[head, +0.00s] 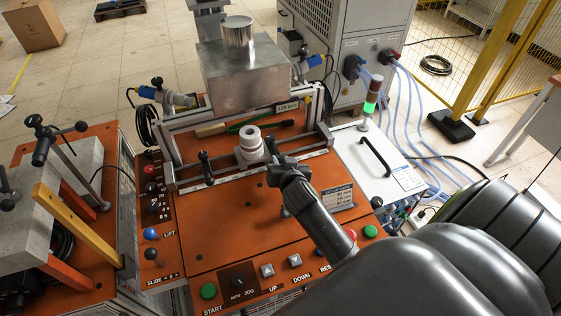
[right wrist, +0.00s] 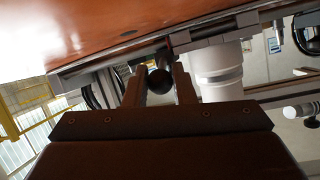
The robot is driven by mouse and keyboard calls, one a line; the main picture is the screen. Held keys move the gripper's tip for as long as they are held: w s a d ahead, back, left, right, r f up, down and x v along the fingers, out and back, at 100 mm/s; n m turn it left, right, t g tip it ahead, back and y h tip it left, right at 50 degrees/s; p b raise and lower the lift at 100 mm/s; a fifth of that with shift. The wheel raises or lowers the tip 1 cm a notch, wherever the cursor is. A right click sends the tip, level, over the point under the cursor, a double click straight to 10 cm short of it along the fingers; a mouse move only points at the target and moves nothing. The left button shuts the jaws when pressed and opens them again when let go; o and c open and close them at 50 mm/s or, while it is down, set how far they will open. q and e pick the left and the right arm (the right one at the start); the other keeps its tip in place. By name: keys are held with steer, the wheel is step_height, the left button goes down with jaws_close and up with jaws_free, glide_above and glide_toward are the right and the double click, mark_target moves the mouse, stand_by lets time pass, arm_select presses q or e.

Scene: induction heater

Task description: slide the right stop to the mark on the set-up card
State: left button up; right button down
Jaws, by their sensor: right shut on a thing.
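The right stop (head: 270,146) sits on the front rail with its dark handle leaning up, just right of the white round support. My right gripper (head: 284,170) reaches it from the lower right and partly hides it. In the right wrist view, the two fingers (right wrist: 160,84) are shut on the stop's dark round knob (right wrist: 160,78). The set-up card (head: 338,196) lies on the orange top to the right; its lines are too small to read surely. The left stop (head: 207,167) stands on the rail to the left. My left gripper is not in view.
The white support (head: 251,145) stands between the stops and also shows in the right wrist view (right wrist: 218,65). A metal block (head: 243,75) rises behind it. Buttons line the front panel (head: 270,283). A white box with a black handle (head: 376,156) stands at right.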

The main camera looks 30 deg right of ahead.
steer(key=shift+s+d, duration=0.25)
steer(key=shift+d, duration=0.75)
steer(key=shift+s+d, duration=0.2)
steer(key=shift+d, duration=0.75)
steer(key=shift+a, duration=0.1)
steer(key=c, duration=1.2)
jaws_free()
steer(key=shift+w, duration=0.1)
steer(key=shift+c, duration=0.2)
step_height(320, 180, up, 10)
steer(key=shift+b, duration=0.3)
steer(key=shift+o, duration=0.2)
